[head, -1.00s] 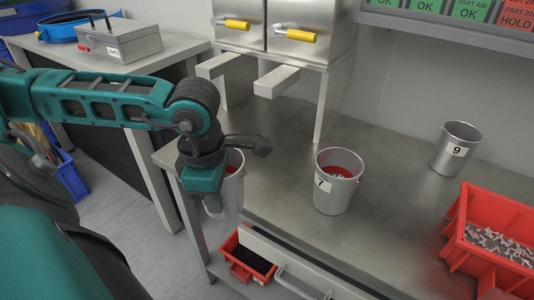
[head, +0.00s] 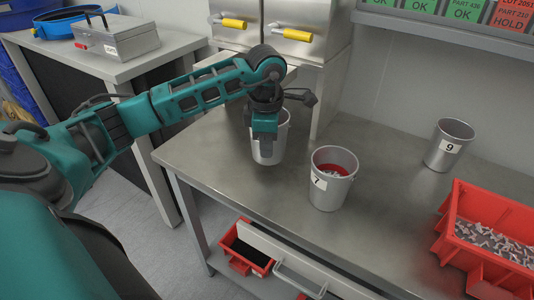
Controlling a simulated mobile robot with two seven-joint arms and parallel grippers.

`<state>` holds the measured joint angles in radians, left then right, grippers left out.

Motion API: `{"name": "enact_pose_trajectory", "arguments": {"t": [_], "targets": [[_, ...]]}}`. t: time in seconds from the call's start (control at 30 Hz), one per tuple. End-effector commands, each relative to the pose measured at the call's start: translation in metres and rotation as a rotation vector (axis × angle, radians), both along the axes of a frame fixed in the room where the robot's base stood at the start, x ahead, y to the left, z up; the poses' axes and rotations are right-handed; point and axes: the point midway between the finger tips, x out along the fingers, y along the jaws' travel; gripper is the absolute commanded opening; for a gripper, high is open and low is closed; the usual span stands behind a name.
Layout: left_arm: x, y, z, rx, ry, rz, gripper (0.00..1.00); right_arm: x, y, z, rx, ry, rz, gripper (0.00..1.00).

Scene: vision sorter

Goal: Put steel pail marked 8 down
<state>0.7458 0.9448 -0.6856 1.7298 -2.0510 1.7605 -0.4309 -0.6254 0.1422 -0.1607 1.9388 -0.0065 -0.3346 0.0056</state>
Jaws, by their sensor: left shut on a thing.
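A steel pail (head: 268,148) hangs at my left gripper (head: 265,122), which is shut on it near the rim. The pail is upright, over the steel table (head: 232,186), left of and slightly behind the pail marked 7 (head: 333,180). No number shows on the held pail, as the gripper covers part of its front. I cannot tell whether its base touches the table. My right gripper is not in view.
A pail marked 9 (head: 449,146) stands at the back right. A red bin (head: 489,238) of metal parts sits at the right. A steel cabinet (head: 300,60) with yellow-handled levers stands behind the held pail.

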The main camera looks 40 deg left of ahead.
Motion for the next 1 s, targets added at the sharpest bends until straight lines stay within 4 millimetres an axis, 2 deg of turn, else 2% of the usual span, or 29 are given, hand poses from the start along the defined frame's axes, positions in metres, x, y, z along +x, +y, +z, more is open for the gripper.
{"name": "enact_pose_trajectory", "arguments": {"t": [0.13,0.37,0.73,0.77,1.0], "targets": [[0.003,0.0,-0.005,0.0,0.001,-0.001,0.0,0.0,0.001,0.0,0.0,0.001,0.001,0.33],[0.002,0.0,-0.034,0.0,0.001,0.0,0.0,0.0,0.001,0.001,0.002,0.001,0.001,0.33],[0.003,0.001,-0.039,0.001,-0.002,0.0,0.0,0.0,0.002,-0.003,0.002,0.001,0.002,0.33],[0.002,0.001,-0.038,0.001,-0.001,-0.001,0.1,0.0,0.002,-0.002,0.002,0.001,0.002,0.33],[0.002,0.0,-0.038,0.001,0.001,-0.001,0.33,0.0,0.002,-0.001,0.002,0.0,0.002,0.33]]}}
